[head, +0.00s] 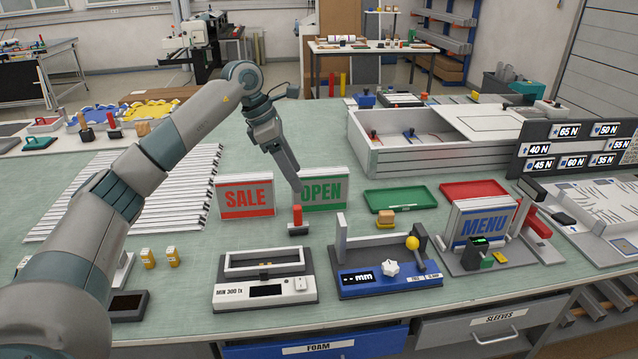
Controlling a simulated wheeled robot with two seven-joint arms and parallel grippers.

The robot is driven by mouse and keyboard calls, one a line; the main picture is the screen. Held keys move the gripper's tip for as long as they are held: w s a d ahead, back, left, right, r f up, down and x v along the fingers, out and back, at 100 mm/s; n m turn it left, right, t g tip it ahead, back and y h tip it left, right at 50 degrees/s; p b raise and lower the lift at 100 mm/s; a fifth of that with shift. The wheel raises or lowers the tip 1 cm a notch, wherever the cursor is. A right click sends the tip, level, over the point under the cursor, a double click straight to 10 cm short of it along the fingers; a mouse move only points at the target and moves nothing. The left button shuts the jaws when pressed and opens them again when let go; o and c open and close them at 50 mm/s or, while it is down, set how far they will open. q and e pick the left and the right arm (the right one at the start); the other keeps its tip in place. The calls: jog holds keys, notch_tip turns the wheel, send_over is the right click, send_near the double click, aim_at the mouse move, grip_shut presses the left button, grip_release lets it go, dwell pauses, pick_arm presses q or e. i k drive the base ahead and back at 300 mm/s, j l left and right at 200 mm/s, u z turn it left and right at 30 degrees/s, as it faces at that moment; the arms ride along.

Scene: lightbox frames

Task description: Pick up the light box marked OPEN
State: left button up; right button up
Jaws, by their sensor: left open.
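The light box marked OPEN (327,192) stands upright on the green bench top, with green lettering on a white panel and a green lower strip. The light box marked SALE (245,197), red and white, stands just left of it. The light box marked MENU (485,222), blue, stands at the right in a grey fixture. My left gripper (295,183) is open and points down at the upper left edge of the OPEN box, covering part of that edge. I cannot tell whether it touches the box or whether the box lies between its fingers. My right gripper is not in view.
A small red-topped block (298,222) stands in front of the OPEN box. A grey-white tester (264,283) and a blue gauge (388,275) sit nearer. Green (400,198) and red (470,191) trays lie right. A large white case (400,160) stands behind.

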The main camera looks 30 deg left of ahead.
aim_at(326, 189)
jog(key=i+j, duration=0.75)
jog(key=i, duration=0.05)
